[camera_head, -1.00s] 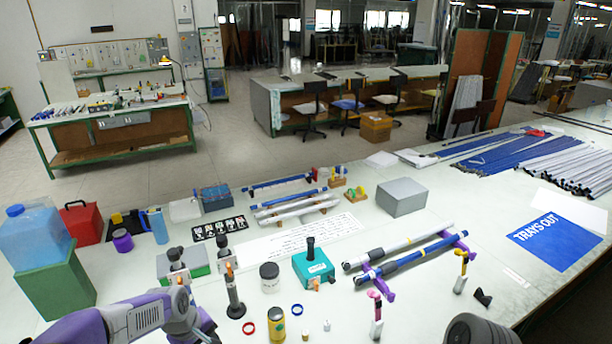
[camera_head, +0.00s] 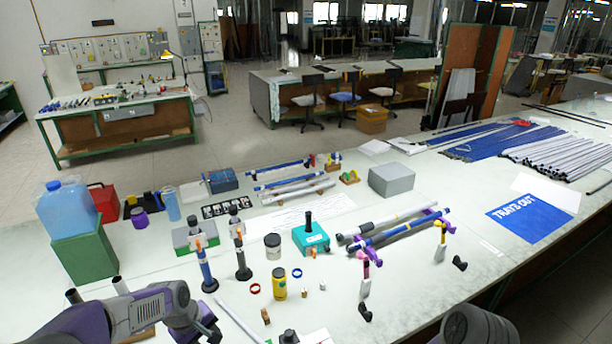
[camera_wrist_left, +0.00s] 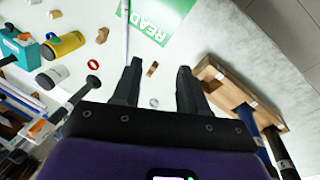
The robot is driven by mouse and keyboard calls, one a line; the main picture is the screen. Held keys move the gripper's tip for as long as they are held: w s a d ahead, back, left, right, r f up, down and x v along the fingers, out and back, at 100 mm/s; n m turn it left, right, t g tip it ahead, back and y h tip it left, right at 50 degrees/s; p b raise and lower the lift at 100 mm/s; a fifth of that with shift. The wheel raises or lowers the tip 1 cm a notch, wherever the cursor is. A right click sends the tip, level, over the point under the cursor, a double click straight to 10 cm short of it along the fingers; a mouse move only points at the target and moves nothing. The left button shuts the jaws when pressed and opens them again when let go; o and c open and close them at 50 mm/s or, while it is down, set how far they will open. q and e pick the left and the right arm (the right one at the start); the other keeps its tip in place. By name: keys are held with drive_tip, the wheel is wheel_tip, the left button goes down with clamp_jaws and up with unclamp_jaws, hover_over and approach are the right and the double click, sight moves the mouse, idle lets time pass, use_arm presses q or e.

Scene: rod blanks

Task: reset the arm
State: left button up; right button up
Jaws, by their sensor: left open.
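My left arm, purple and grey, enters from the lower left in the head view. Its gripper (camera_head: 213,334) is over the near left part of the table, partly cut off by my wrist. In the left wrist view my left gripper (camera_wrist_left: 160,77) has its two dark fingers apart with nothing between them. A small brown piece (camera_wrist_left: 152,69) shows beyond the fingertips, on the table. My right gripper is not in view.
A wooden rack (camera_wrist_left: 222,88) with rods is beside the right finger in the wrist view. A green sign (camera_wrist_left: 150,22) lies ahead. In the head view a yellow jar (camera_head: 279,284), a teal box (camera_head: 311,238) and rods on purple stands (camera_head: 449,227) occupy the table.

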use_arm(q)
drive_tip(key=s+d+f+m+h, duration=0.1)
drive_tip(key=d+f, duration=0.2)
drive_tip(key=f, duration=0.3)
drive_tip(key=s+d+f+m, duration=0.1)
drive_tip(key=d+f+m, duration=0.1)
drive_tip(key=f, duration=0.4)
drive_tip(key=s+d+f+m+g+h, duration=0.1)
drive_tip(key=s+d+f+m, duration=0.1)
drive_tip(key=s+d+f, duration=0.5)
drive_tip(key=s+d+f+m+g+h, duration=0.1)
drive_tip(key=s+d+f+m, duration=0.15)
drive_tip(key=s+f, duration=0.4)
wheel_tip(320, 180, down, 9)
drive_tip(key=s+b, duration=0.1)
drive_tip(key=b, duration=0.9)
drive_tip(key=shift+s+r+t, duration=0.15)
drive_tip(key=shift+s+t, duration=0.1)
drive_tip(key=shift+t, duration=0.05)
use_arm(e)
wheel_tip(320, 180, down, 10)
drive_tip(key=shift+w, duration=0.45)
use_arm(q)
drive_tip(key=shift+n, duration=0.25)
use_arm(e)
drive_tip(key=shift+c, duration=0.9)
use_arm(q)
drive_tip(key=shift+d, duration=0.1)
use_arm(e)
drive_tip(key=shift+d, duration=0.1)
